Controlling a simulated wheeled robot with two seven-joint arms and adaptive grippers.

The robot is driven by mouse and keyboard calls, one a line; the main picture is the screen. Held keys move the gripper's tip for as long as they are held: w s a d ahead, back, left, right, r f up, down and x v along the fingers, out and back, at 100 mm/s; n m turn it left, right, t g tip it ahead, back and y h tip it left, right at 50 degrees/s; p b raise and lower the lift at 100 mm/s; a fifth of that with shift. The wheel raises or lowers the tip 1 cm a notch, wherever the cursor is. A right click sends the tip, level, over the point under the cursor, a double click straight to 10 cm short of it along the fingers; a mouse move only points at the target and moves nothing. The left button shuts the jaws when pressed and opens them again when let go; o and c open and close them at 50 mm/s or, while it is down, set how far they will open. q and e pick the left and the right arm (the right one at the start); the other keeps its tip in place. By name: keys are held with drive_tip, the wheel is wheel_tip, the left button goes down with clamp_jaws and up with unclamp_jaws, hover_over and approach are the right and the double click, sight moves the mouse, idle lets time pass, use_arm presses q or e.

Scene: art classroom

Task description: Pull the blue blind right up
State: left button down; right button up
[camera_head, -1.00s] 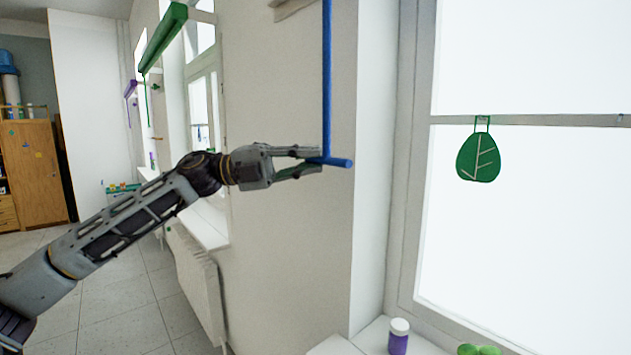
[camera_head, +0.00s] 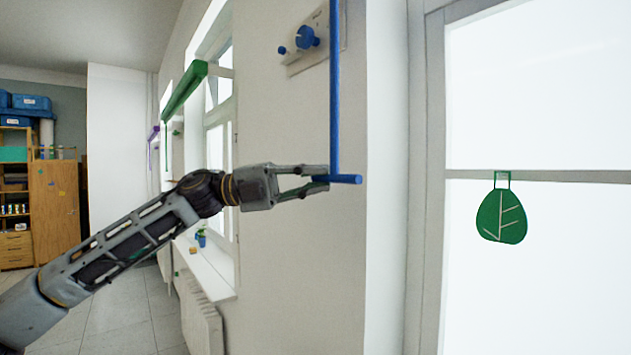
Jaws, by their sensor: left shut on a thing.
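A blue pull rod (camera_head: 335,90) hangs down along the wall and ends in a blue crossbar handle (camera_head: 345,179). The blind it belongs to is out of view above. My left gripper (camera_head: 318,181) comes in from the left and is shut on the left part of the crossbar, with one finger above and one below. My right gripper is not in view.
A wall plate (camera_head: 318,45) with blue knobs is fixed behind the rod. A window with a hanging green leaf ornament (camera_head: 501,216) is at right. A green blind (camera_head: 184,89) hangs farther left, above a radiator (camera_head: 201,318). A wooden cabinet stands far left.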

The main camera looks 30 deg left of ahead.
use_arm(q)
drive_tip(key=shift+a+r, duration=0.15)
drive_tip(key=shift+r, duration=0.3)
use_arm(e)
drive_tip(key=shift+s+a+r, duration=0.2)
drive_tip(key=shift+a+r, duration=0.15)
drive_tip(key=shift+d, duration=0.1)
use_arm(q)
drive_tip(key=shift+r, duration=0.1)
drive_tip(key=c, duration=1.7)
unclamp_jaws()
drive_tip(key=shift+o, duration=1.2)
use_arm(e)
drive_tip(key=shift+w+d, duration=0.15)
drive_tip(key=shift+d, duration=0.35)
use_arm(q)
drive_tip(key=shift+f, duration=0.2)
